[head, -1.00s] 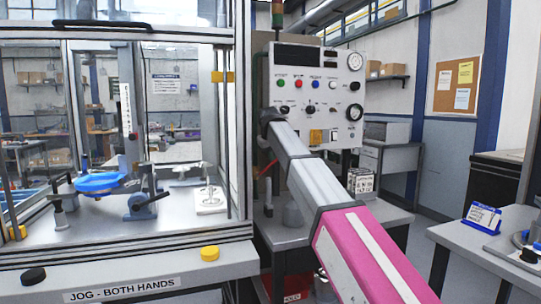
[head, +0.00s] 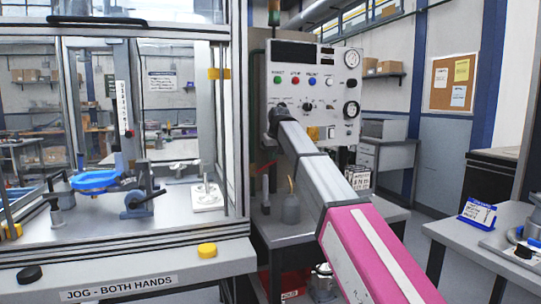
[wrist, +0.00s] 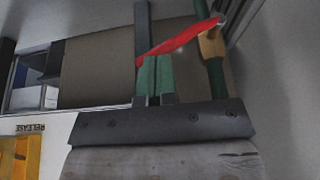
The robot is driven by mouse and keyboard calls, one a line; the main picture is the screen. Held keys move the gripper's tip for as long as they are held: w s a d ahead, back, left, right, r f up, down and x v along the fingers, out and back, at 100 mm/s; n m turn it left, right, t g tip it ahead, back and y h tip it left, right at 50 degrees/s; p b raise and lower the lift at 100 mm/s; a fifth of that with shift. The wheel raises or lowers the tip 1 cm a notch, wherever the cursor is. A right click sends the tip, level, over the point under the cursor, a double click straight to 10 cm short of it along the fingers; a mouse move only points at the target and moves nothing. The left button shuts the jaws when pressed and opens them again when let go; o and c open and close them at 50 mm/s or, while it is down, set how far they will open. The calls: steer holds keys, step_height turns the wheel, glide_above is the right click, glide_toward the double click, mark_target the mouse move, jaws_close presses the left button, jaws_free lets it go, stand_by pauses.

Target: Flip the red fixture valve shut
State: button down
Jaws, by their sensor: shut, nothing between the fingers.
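In the wrist view the red valve lever (wrist: 180,41) runs diagonally from its pivot on the brass valve body (wrist: 211,45) down to the left. It lies at a steep angle across the line of the green pipe (wrist: 217,80). My gripper (wrist: 152,64) is shut and empty, its green-padded fingers together. The fingertips are at the lever's free, left end; I cannot tell whether they touch it. In the head view the lever is a thin red streak (head: 265,167) beside the control panel, below my wrist. My gripper's fingers are hidden there.
The control panel (head: 318,90) stands close beside my arm. The guarded machine with its frame post (head: 235,110) is just left. A side table (head: 470,236) is at the right.

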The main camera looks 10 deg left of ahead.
steer(key=shift+w+d+f+m+g+y, duration=0.2)
steer(key=shift+d+f+g+y, duration=0.15)
steer(key=shift+f+y, duration=0.25)
steer(key=shift+w+d+f+m+g+y, duration=0.1)
steer(key=shift+w+d+f+g+y, duration=0.2)
steer(key=shift+f+y, duration=0.35)
steer(key=shift+w+d+f+m+g+y, duration=0.15)
steer(key=shift+d+f+g+y, duration=0.1)
steer(key=shift+d+f+y, duration=0.35)
steer(key=shift+a+f, duration=0.15)
